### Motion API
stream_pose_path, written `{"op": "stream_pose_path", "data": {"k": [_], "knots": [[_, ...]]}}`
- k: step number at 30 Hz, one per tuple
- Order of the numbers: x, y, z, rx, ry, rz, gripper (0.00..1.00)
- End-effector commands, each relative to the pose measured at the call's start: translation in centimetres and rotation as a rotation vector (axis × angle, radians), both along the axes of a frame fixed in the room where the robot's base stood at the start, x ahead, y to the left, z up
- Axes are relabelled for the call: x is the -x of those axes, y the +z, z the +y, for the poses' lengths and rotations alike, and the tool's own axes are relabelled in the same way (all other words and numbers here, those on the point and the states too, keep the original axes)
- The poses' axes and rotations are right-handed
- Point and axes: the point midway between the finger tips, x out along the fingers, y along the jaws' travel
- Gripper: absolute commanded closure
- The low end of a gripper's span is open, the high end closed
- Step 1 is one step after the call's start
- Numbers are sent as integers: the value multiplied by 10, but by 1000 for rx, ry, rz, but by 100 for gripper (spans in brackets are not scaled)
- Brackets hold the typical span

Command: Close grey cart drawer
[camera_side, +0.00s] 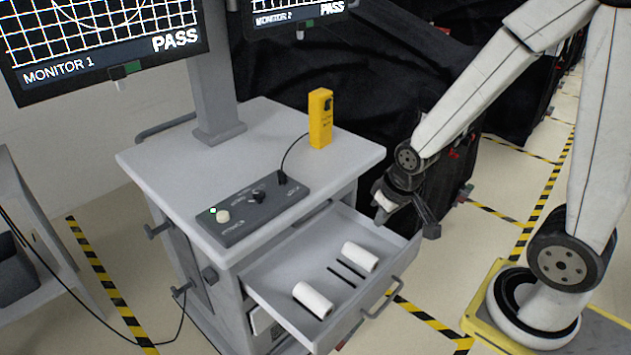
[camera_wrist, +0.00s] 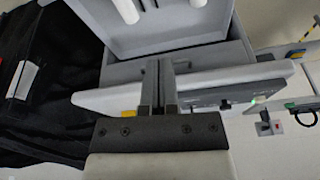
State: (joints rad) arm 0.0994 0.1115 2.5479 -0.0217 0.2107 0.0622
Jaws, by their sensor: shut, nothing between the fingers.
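The grey cart (camera_side: 150,158) stands at the centre of the side view. Its top drawer (camera_side: 262,291) is pulled out toward the lower right, with a bar handle (camera_side: 382,300) on its front. Two white rolls (camera_side: 360,256) and two thin dark strips (camera_side: 347,271) are in it. The open drawer also shows at the top of the wrist view (camera_wrist: 185,42), with the rolls partly cut off. My gripper (camera_side: 381,216) is shut and empty, close to the drawer's far side wall; I cannot tell whether it touches. Its fingers also show in the wrist view (camera_wrist: 158,68).
The cart top carries a dark control box (camera_side: 250,208), a yellow handheld device (camera_side: 320,118) with a cable, and a monitor post (camera_side: 214,70). Black-covered carts (camera_side: 300,80) stand behind. A shelf (camera_side: 40,260) is at the left. Floor shows in front of the drawer.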

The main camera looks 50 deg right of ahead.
Motion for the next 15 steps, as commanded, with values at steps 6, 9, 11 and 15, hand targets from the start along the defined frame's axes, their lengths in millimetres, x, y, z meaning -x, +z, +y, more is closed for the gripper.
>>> {"op": "stream_pose_path", "data": {"k": [6,9,11,15], "knots": [[-5,-36,-45,-11,-200,-49,100],[-5,-53,-66,-19,-291,-81,100],[-3,-63,-78,-25,-347,-98,100],[4,-87,-105,-40,-474,-143,100]]}}
